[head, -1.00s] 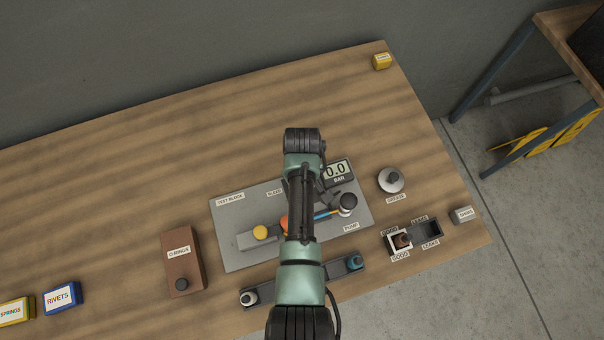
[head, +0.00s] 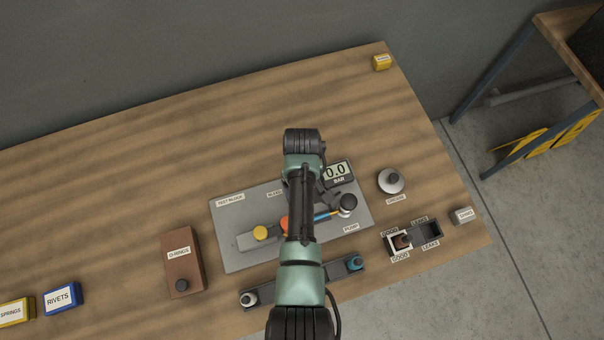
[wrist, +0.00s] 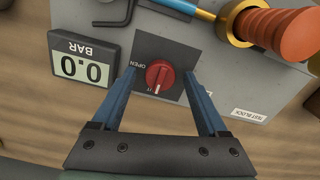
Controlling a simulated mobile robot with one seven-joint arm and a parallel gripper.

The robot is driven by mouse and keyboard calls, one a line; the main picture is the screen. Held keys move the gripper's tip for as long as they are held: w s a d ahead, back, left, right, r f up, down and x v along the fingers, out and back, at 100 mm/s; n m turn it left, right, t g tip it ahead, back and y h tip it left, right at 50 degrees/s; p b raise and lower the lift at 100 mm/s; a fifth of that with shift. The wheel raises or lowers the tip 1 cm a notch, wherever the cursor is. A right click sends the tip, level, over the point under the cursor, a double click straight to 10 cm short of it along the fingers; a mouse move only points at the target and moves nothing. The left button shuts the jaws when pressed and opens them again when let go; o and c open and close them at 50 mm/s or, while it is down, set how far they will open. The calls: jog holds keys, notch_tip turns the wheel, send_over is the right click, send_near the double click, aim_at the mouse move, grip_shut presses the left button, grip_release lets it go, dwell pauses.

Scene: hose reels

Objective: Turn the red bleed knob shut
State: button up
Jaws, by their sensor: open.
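The round red bleed knob (wrist: 159,76) sits on a dark square plate in the wrist view. A pale pointer line on it runs toward the lower side of that view. The word OPEN is printed to its left, and a partly covered label lies below it. My gripper (wrist: 160,72) is open, its blue fingers on either side of the knob with gaps; I cannot tell whether the tips are down at its height. In the head view my arm hides the knob. The gauge (head: 337,171) reads 0.0 BAR and shows inverted in the wrist view (wrist: 82,68).
A dark tray (head: 336,269) lies in front. An O-rings box (head: 180,250) stands left.

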notch_tip(320, 180, up, 13)
jog(key=b, duration=0.1)
dwell(0.4)
dwell(0.5)
